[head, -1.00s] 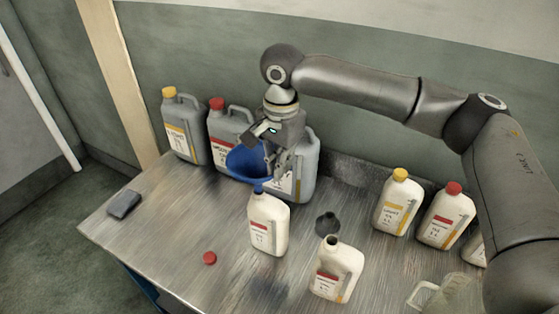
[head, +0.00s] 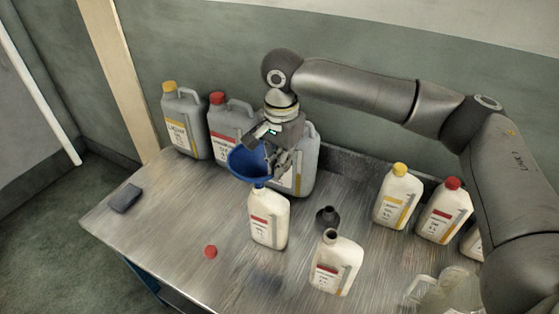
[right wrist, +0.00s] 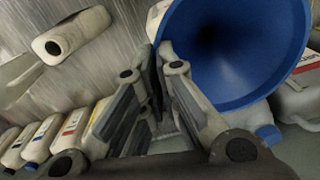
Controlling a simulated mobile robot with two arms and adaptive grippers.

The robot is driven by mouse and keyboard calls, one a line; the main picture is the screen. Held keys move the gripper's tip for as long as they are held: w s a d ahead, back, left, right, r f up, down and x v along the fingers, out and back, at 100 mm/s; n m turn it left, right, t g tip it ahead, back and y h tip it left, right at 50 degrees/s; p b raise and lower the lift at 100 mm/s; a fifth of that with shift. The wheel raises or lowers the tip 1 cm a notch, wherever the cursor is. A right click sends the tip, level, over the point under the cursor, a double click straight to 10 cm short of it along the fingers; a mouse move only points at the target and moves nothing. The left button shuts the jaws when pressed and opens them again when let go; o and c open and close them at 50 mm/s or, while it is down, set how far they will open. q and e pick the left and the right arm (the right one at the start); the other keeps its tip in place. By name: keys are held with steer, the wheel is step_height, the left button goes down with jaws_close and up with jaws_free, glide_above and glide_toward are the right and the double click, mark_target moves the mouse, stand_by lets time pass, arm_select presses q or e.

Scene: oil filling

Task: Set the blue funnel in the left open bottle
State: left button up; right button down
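The blue funnel (head: 243,164) is upright, directly above the left open bottle (head: 268,222), a white bottle with a red label. Its spout meets the bottle's mouth; I cannot tell how deep it sits. My right gripper (head: 278,163) is at the funnel's right side. In the right wrist view the fingers (right wrist: 160,60) are close together on the rim of the funnel (right wrist: 235,45), whose wide cone opens toward the camera. The spout is hidden in that view. My left gripper is not in view.
A second open bottle (head: 336,265) stands to the right, with a small dark funnel (head: 327,217) behind it. Capped grey jugs (head: 186,125) stand at the back. Capped white bottles (head: 398,198) and a clear jug (head: 450,292) are at right. A red cap (head: 210,252) and dark block (head: 125,198) lie left.

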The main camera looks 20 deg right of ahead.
steer(key=shift+f, duration=0.1)
stand_by(0.3)
steer(key=shift+f, duration=0.8)
steer(key=c, duration=1.6)
jaws_free()
steer(key=shift+o, duration=0.2)
step_height(320, 180, up, 12)
steer(key=shift+s, duration=0.2)
